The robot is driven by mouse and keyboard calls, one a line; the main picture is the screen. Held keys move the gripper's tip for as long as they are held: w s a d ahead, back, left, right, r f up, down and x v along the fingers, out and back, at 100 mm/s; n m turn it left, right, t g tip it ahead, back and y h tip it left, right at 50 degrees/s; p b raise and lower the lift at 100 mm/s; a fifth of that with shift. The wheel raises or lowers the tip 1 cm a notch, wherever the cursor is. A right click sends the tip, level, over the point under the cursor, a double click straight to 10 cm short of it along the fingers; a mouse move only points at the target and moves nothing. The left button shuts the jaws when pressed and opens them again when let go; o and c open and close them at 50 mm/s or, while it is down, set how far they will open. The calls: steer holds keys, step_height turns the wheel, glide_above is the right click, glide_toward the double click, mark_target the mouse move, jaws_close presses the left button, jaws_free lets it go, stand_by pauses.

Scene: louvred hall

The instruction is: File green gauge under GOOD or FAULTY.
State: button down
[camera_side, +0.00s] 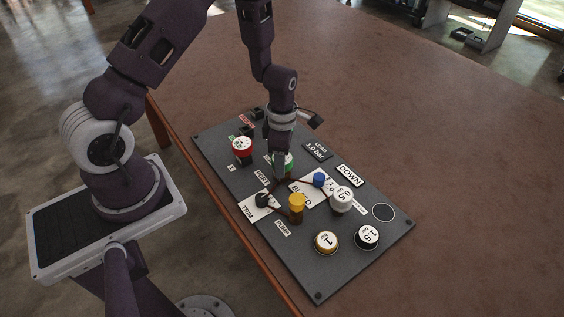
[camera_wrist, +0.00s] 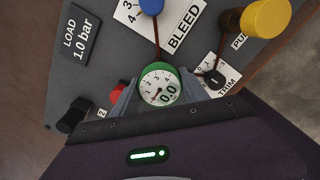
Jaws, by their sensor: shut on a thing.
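The green gauge (camera_side: 288,160) has a white round dial with a red needle and "0.0" on its face, clear in the wrist view (camera_wrist: 159,84). My gripper (camera_side: 281,167) points down with its fingers on both sides of the gauge, shut on it. Whether the gauge stands on the panel or is slightly raised, I cannot tell. A small red label (camera_side: 246,121) and a green patch lie by black blocks at the panel's far left end. Their words are too small to read, so GOOD and FAULTY cannot be told apart.
The dark panel (camera_side: 310,275) bears a red gauge (camera_side: 242,150), blue knob (camera_side: 319,180), yellow PUMP knob (camera_side: 297,203), black TRIM knob (camera_side: 263,200), a LOAD 1.0 bar plate (camera_wrist: 76,38) and a DOWN label (camera_side: 349,175). Weights stand near an empty ring (camera_side: 383,212).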

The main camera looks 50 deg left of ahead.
step_height(320, 180, up, 8)
steer(key=shift+f, duration=0.1)
steer(key=w+a+n, duration=0.2)
steer(key=w+a, duration=0.3)
steer(key=a, duration=0.2)
steer(key=r+n, duration=0.1)
steer(key=n, duration=0.3)
glide_above(257, 113)
steer(key=w+a, duration=0.1)
steer(key=a, duration=0.1)
steer(key=shift+d+f, duration=0.15)
steer(key=shift+f, duration=3.3)
steer(key=shift+f, duration=1)
